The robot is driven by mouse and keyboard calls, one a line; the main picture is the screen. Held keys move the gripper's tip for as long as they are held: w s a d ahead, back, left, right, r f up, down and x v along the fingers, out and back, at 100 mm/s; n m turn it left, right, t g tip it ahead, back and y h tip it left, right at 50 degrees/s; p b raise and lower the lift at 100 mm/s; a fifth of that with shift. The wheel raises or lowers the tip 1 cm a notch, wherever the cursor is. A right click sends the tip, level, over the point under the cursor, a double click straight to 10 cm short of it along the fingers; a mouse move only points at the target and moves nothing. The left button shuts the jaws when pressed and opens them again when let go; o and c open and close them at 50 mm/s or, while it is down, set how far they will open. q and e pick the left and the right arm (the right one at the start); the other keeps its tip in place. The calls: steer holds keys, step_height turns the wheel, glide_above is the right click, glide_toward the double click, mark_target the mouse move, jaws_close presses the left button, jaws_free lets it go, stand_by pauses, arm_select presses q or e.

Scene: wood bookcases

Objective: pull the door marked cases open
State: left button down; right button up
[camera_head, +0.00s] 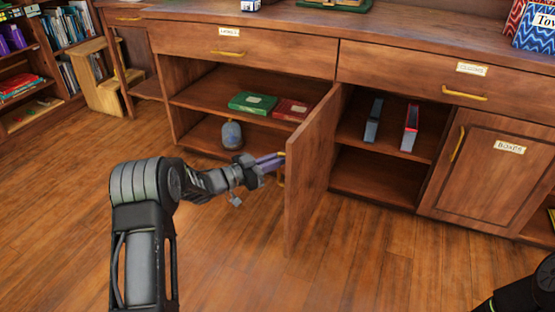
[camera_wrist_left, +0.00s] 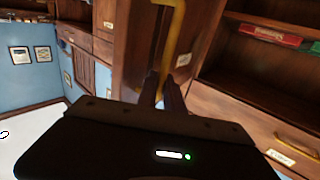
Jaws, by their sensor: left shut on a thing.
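The wood door (camera_head: 310,165) of the middle cabinet stands swung out toward me, seen nearly edge-on in the head view. Its label face is turned away there. In the wrist view the door (camera_wrist_left: 133,45) fills the upper middle, with a small label too blurred to read. My left gripper (camera_head: 281,160) is at the door's outer face, shut on the yellow handle (camera_head: 281,178). The handle (camera_wrist_left: 176,28) also shows in the wrist view, with my gripper's fingers (camera_wrist_left: 162,88) at its end. My right gripper is out of view.
Behind the door, open shelves hold a green box (camera_head: 252,102), a red box (camera_head: 291,109), a grey-blue jar (camera_head: 232,134) and two upright books (camera_head: 409,128). A closed door marked BOXES (camera_head: 495,170) is at right. The floor (camera_head: 240,270) before the door is clear.

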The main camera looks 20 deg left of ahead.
arm_select(q)
steer(key=shift+d+r, duration=0.1)
steer(key=c, duration=1.8)
jaws_free()
steer(key=shift+w, duration=0.1)
steer(key=p+v, duration=0.2)
steer(key=v, duration=0.5)
steer(key=shift+s+p, duration=0.3)
steer(key=shift+p, duration=0.05)
